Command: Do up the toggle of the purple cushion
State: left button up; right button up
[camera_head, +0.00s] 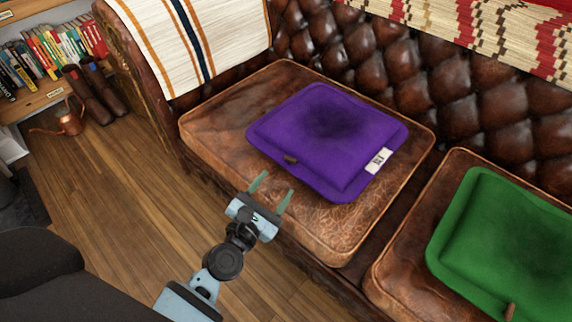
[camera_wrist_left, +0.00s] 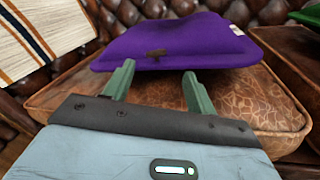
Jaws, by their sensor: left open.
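The purple cushion (camera_head: 325,135) lies flat on the left leather seat of the sofa. It has a white label (camera_head: 379,161) near its right corner. A small brown toggle (camera_head: 290,159) is on its front edge; it also shows in the left wrist view (camera_wrist_left: 157,54). I cannot tell how the toggle sits against its loop. My left gripper (camera_head: 272,186) is open and empty in front of the cushion's front edge, apart from it. In the left wrist view its two green fingers (camera_wrist_left: 158,75) point toward the cushion, with the toggle between them and beyond. My right gripper is not in view.
A green cushion (camera_head: 505,240) with its own brown toggle (camera_head: 510,311) lies on the right seat. The tufted sofa back (camera_head: 375,70) rises behind. A striped throw (camera_head: 195,35) covers the left arm.

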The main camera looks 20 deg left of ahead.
aim_at(290, 159)
pick_arm(q)
jog(key=shift+w+n, duration=1.2)
jog(key=shift+w, duration=0.8)
jog(key=shift+w+n, duration=1.2)
jog(key=shift+w, duration=0.75)
jog(key=c, duration=1)
jog(key=shift+d+n+y, duration=0.2)
jog(key=shift+n+y, duration=0.6)
jog(key=shift+y, duration=0.6)
jog(key=o, duration=1)
